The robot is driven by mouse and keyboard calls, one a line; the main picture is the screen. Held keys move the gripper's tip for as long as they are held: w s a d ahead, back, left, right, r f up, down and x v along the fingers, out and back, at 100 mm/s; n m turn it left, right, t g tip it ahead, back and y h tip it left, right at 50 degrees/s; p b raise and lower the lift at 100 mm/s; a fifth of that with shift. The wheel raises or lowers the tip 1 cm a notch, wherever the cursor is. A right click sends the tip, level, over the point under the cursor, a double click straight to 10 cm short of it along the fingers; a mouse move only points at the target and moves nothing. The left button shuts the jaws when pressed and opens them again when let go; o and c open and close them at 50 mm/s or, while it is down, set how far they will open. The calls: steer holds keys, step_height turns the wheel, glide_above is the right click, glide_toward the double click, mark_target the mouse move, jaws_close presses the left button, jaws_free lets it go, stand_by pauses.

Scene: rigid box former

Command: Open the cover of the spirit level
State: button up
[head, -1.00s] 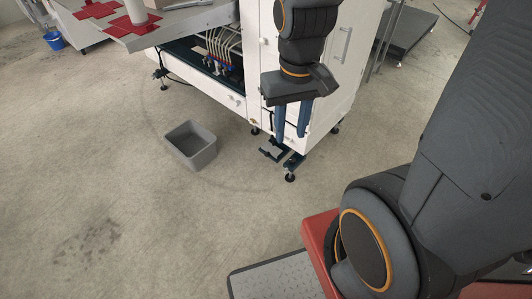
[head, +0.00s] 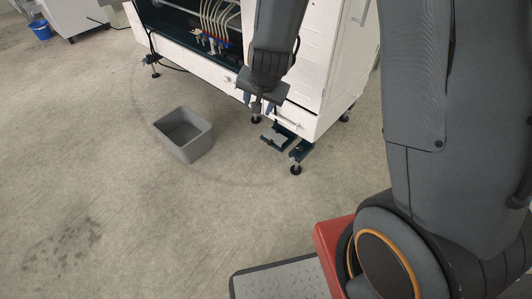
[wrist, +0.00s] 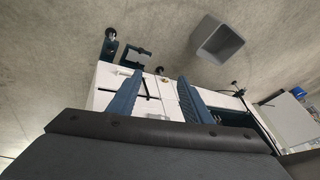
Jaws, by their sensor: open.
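A small flat grey lid (head: 277,137), which looks like the cover of the spirit level, lies over a dark blue bracket at the foot of the white machine. It looks shut; no vial shows. It also shows in the wrist view (wrist: 137,56), beyond the fingertips and left of centre. My gripper (head: 256,104) is open, with its blue fingers pointing down in front of the machine's lower panel, above and left of the lid. In the wrist view my gripper (wrist: 158,84) has nothing between its fingers that I can see it touching.
The white machine (head: 205,66) stands on black feet; one foot (head: 296,169) is just right of the lid. A grey open bin (head: 184,135) sits on the floor to the left. The floor in front is clear. A blue bucket (head: 41,30) stands far left.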

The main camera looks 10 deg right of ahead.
steer(key=w+f+m+t+h+b, duration=0.25)
steer(key=w+f+b, duration=0.35)
steer(key=f, duration=0.5)
steer(key=w+f+m+t+h+b, duration=0.1)
steer(key=w+f+m+b, duration=0.2)
steer(key=w+f+b, duration=0.6)
steer(key=m+t+h+b, duration=0.1)
steer(key=m+h+b, duration=0.2)
steer(key=b, duration=0.3)
glide_toward(268, 144)
step_height(268, 144, up, 7)
steer(key=a, duration=0.3)
step_height(268, 144, down, 9)
steer(key=d+m+t+h+b, duration=0.1)
steer(key=d+m+h+b, duration=0.15)
steer(key=b, duration=0.45)
steer(key=shift+n, duration=0.3)
steer(key=shift+b+x, duration=2.25)
steer(key=shift+x, duration=1.4)
steer(key=shift+w+a+r, duration=0.1)
steer(key=shift+r, duration=0.05)
steer(key=shift+c, duration=0.3)
jaws_close()
